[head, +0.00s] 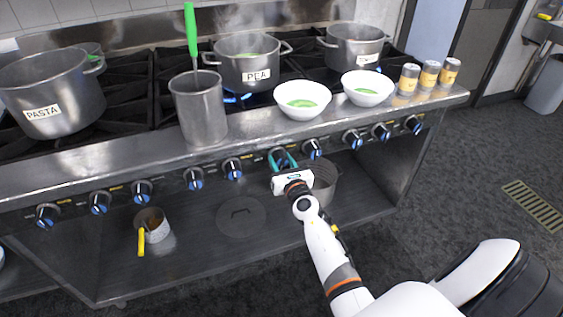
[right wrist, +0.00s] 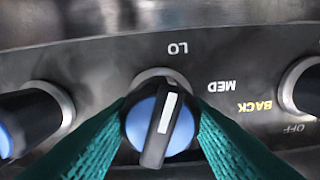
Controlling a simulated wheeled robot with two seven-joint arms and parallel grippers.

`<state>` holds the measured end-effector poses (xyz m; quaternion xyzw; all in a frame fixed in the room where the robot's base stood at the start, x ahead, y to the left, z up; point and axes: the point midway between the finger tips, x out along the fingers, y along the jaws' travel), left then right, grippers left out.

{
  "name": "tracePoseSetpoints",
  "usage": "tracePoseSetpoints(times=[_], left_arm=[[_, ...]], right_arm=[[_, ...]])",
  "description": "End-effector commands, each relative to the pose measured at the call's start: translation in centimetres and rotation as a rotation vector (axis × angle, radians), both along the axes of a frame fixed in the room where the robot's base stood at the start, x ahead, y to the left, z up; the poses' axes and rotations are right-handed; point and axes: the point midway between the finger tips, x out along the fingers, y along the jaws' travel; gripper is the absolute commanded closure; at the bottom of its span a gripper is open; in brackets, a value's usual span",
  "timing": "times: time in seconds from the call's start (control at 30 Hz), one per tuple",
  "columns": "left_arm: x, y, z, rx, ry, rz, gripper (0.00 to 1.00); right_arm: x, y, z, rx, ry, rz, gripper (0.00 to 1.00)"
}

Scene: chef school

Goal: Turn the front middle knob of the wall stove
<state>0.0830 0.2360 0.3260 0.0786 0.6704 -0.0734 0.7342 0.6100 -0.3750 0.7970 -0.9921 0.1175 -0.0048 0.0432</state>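The wall stove (head: 150,161) has a row of black and blue knobs along its front panel. My right gripper (head: 283,164) is at a knob near the middle of the row. In the right wrist view that knob (right wrist: 163,120) sits between my two teal fingers (right wrist: 161,122), which close in on both sides of its blue rim. Its white pointer line aims nearly at the LO mark (right wrist: 178,48), which appears upside down, with a MED mark (right wrist: 221,86) to the right. The fingers hide the knob's lower sides. My left gripper is not in view.
Neighbouring knobs stand close on the left (right wrist: 32,115) and right (right wrist: 306,88). Above the panel are a steel canister (head: 200,112), white bowls (head: 303,112), shakers (head: 429,77) and a steaming PEA pot (head: 246,63). Blue flame shows below that pot. A saucepan (head: 153,226) sits on the lower shelf.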

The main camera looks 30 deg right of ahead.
Motion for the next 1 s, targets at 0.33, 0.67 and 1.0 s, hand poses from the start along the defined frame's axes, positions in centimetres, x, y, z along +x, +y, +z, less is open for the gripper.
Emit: tracePoseSetpoints(times=[0.33, 0.67, 1.0], left_arm=[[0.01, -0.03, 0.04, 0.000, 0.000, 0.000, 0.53], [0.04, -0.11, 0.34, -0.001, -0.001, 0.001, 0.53], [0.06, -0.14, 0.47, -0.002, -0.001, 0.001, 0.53]], right_arm=[[-0.03, -0.04, 0.00, 0.013, -0.003, -0.001, 0.81], [-0.05, -0.06, -0.01, 0.166, -0.039, -0.001, 0.81], [-0.06, -0.11, -0.11, 0.413, -0.098, -0.001, 0.81]])
